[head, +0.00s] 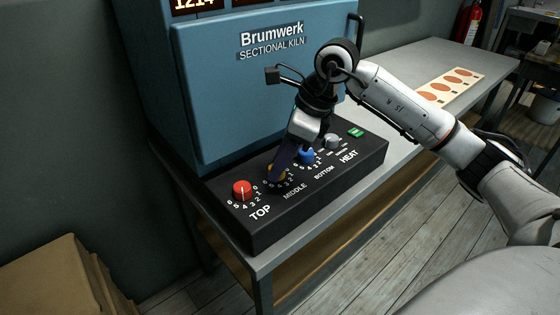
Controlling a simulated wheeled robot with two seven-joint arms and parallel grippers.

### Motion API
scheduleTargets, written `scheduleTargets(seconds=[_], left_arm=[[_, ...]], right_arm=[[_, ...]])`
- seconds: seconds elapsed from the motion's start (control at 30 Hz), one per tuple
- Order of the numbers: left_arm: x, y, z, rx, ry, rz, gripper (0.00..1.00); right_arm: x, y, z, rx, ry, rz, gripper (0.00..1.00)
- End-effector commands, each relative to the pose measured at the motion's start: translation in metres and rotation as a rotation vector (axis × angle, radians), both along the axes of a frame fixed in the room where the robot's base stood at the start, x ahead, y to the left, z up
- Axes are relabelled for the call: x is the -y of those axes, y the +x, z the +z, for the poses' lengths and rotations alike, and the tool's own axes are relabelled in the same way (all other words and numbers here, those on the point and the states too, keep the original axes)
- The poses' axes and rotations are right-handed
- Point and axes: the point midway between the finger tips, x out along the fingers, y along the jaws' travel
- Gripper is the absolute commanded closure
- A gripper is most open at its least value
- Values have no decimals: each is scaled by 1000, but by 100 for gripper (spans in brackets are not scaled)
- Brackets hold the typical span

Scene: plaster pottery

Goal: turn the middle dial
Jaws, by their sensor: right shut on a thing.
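The middle dial (276,174) is yellow and sits on the black control panel (330,186) below the blue kiln, above the label MIDDLE. My right gripper (279,167) points down at the middle dial, and its fingers are shut on it. The fingers cover much of the dial, so its pointer position cannot be read. The red TOP dial (242,190) stands to the left, and the blue BOTTOM dial (306,156) to the right. My left gripper does not show.
A grey knob (332,141) and a green switch (356,132) sit at the panel's right, near HEAT. The kiln (240,85) rises behind. A card with orange discs (451,85) lies on the grey table (405,62). Cardboard boxes (50,280) stand at the lower left.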

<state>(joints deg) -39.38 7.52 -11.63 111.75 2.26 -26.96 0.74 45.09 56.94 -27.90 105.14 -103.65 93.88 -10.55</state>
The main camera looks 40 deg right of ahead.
Motion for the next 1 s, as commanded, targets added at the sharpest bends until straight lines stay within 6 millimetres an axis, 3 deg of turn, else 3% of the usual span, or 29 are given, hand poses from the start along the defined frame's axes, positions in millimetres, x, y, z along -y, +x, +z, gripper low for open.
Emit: scheduleTargets(seconds=[0.7,1.0], left_arm=[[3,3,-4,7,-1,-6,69],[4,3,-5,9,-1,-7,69]], right_arm=[[-5,-1,1,5,-1,-629,94],[-6,-1,1,3,0,-822,94]])
